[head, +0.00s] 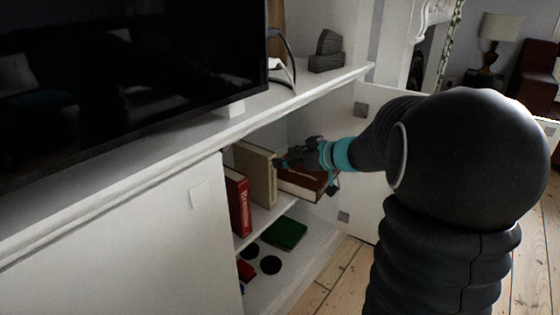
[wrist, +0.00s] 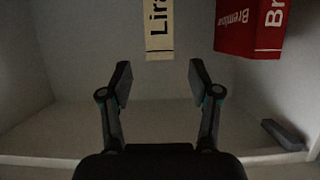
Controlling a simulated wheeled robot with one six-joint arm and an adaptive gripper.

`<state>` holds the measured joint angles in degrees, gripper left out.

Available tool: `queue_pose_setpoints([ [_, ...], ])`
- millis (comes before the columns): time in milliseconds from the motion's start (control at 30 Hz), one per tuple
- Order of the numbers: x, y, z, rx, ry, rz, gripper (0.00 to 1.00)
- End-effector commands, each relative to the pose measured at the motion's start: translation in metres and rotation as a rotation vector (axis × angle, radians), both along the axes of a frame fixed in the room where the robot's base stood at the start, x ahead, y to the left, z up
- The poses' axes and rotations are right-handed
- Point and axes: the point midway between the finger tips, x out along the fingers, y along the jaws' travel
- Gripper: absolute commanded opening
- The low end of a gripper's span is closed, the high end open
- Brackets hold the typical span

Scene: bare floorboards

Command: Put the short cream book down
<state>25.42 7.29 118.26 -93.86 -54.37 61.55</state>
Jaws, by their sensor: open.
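The cream book (head: 258,172) stands upright on the cabinet's inner shelf, just left of my gripper in the head view. In the wrist view the cream book (wrist: 159,28), with black bands and dark lettering, shows at the top, beyond the gap between my fingertips. My gripper (wrist: 161,78) is open, with nothing between its fingers. In the head view my gripper (head: 282,163) is close to the cream book's right side; whether it touches cannot be told there. The book's far side is hidden.
A red book (head: 238,204) stands left of the cream one. A dark red-brown book (head: 303,184) is below my gripper. A green book (head: 285,233) and black discs (head: 270,265) lie on the lower level. The open cabinet door (head: 352,185) stands at right.

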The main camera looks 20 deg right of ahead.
Motion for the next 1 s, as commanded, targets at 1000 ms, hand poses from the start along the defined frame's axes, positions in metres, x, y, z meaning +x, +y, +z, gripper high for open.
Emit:
queue_pose_setpoints([
  [1000,-0.227,0.006,0.019,-0.249,0.371,-0.786,0.62],
])
